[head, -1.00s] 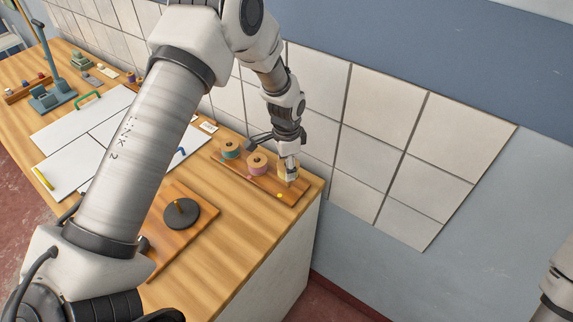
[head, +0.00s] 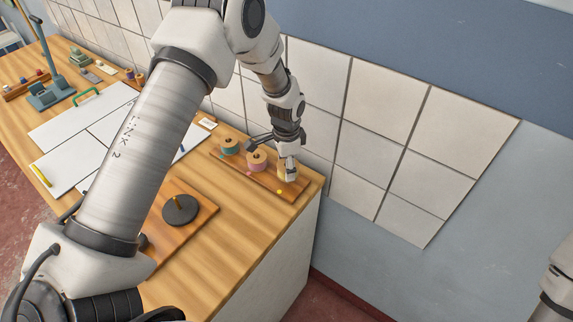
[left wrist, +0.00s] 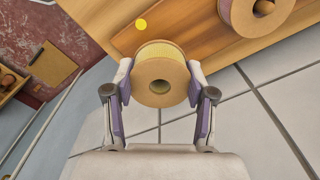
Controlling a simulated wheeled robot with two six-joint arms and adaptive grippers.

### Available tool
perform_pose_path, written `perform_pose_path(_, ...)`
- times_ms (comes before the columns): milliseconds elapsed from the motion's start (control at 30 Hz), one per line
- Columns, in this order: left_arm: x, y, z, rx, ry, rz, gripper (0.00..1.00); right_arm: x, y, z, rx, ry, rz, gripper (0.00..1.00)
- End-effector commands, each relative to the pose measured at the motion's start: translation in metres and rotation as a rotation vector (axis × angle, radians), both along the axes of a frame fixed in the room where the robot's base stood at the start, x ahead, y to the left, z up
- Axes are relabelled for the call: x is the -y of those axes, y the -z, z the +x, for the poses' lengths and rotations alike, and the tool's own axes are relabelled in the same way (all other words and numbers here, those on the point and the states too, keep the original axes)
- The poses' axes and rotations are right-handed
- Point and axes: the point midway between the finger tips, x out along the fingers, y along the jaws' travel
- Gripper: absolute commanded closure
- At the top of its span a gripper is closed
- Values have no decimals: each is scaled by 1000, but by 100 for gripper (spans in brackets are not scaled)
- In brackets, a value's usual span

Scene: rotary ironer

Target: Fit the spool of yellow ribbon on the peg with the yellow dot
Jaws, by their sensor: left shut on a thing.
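The spool of yellow ribbon (left wrist: 160,73) is gripped between the two fingers of my left gripper (left wrist: 160,88). In the head view my left gripper (head: 290,170) is at the right end of the wooden peg board (head: 262,183), and mostly hides the spool. The yellow dot (head: 279,191) is on the board close by; it also shows in the left wrist view (left wrist: 141,25), just beyond the spool. The dot's peg is not visible, and I cannot tell whether the spool is around it. My right gripper is out of view.
A pink spool (head: 257,161) and a teal spool (head: 229,145) stand on the same board, left of my gripper. The tiled wall (head: 362,140) is close behind. A dark disc with a post (head: 181,210) sits on another board. The table's right edge is near.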

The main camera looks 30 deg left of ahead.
Motion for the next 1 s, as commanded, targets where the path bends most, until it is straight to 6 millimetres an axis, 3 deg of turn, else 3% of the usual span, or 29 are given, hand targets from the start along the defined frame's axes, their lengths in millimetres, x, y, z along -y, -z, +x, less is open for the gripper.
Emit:
perform_pose_path(500,0,20,0,0,0,0,85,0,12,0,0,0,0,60)
perform_pose_path(867,0,20,0,0,0,0,85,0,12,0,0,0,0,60)
perform_pose_path(900,0,20,0,0,0,0,38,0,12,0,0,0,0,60)
perform_pose_path(967,0,20,0,0,0,0,17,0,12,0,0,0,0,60)
perform_pose_path(1000,0,20,0,0,0,0,16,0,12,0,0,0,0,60)
